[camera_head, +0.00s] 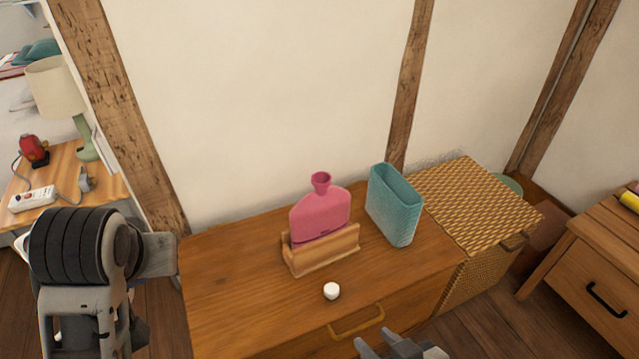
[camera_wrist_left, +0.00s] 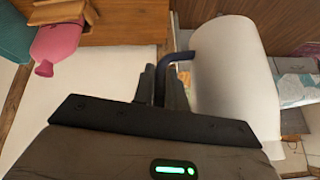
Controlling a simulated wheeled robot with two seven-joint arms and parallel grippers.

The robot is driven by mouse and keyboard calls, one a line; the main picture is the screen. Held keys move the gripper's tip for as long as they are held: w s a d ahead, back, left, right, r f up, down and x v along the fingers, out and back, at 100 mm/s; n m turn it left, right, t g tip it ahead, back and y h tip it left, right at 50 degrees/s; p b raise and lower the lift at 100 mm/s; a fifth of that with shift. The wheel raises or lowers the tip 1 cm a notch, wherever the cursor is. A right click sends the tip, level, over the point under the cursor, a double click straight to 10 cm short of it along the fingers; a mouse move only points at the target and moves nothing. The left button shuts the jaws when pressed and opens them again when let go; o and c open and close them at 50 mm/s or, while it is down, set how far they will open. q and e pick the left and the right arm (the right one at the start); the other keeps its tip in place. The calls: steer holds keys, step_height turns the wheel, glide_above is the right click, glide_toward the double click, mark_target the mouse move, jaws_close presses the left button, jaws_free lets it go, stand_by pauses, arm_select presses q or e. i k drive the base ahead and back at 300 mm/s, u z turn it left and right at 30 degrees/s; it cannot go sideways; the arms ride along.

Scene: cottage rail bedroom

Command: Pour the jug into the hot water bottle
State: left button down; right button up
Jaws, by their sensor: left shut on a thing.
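The pink hot water bottle (camera_head: 320,212) stands upright in a wooden holder (camera_head: 322,252) on the wooden chest, its open neck facing up. Both also show at the upper left of the left wrist view. A small white stopper (camera_head: 332,291) lies on the chest in front of the holder. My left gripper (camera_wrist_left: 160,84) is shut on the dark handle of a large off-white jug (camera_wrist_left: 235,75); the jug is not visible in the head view. My right gripper (camera_head: 400,345) is at the bottom edge of the head view, empty, its fingers apart.
A teal ribbed container (camera_head: 394,205) stands right of the bottle. A woven basket (camera_head: 475,195) adjoins the chest. At left, a bedside table carries a lamp (camera_head: 57,88) and a white power strip (camera_head: 32,198). The chest's left top (camera_head: 225,275) is clear.

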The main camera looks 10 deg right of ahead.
mark_target(325, 212)
steer(key=k, duration=0.4)
steer(key=z, duration=2.1)
steer(key=i, duration=1.3)
steer(key=u, duration=2.15)
